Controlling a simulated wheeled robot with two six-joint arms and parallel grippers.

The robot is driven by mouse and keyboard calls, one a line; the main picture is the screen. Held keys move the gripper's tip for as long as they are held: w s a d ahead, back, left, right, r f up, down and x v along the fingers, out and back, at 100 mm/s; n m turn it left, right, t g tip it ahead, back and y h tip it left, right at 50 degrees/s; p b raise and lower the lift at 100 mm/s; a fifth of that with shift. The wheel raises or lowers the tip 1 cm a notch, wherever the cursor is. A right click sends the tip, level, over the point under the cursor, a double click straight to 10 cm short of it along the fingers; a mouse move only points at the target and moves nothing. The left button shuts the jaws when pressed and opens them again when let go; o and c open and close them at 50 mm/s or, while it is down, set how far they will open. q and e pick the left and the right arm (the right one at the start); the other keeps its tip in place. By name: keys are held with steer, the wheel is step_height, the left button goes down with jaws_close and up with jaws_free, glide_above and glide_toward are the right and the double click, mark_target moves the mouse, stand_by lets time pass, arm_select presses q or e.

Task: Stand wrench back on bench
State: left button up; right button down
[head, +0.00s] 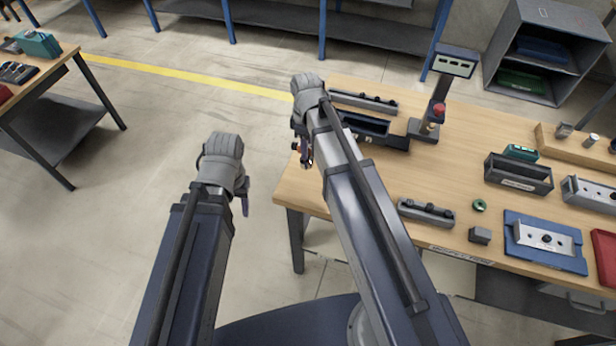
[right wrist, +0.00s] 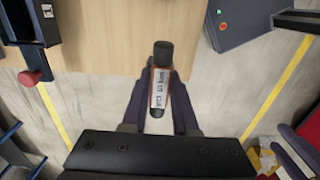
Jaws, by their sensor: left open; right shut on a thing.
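In the right wrist view my right gripper (right wrist: 160,82) is shut on the wrench (right wrist: 163,54), which shows a black rounded end and a white label with orange edges. The label's text is too blurred to read. In the head view my right gripper (head: 307,163) is at the left edge of the wooden bench (head: 385,165), and little of the wrench shows beside the fingers. I cannot tell whether the wrench touches the bench. My left gripper (head: 245,205) is open and empty over the floor, left of the bench.
A dark tray (head: 375,130) and a post with a red knob (head: 438,112) stand at the back of the bench. A grey block with knobs (head: 427,211), a green ring (head: 479,205) and a blue plate (head: 545,260) lie further right. The bench's left part has bare wood.

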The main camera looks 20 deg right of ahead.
mark_target(306, 162)
steer(key=shift+f+b, duration=3.1)
steer(key=shift+b, duration=0.15)
steer(key=shift+f, duration=0.15)
step_height(306, 162, down, 3)
steer(key=b, duration=0.3)
steer(key=shift+f+b, duration=0.2)
steer(key=shift+b, duration=0.15)
steer(key=shift+f, duration=0.2)
steer(key=c, duration=0.7)
jaws_free()
steer(key=shift+r, duration=0.1)
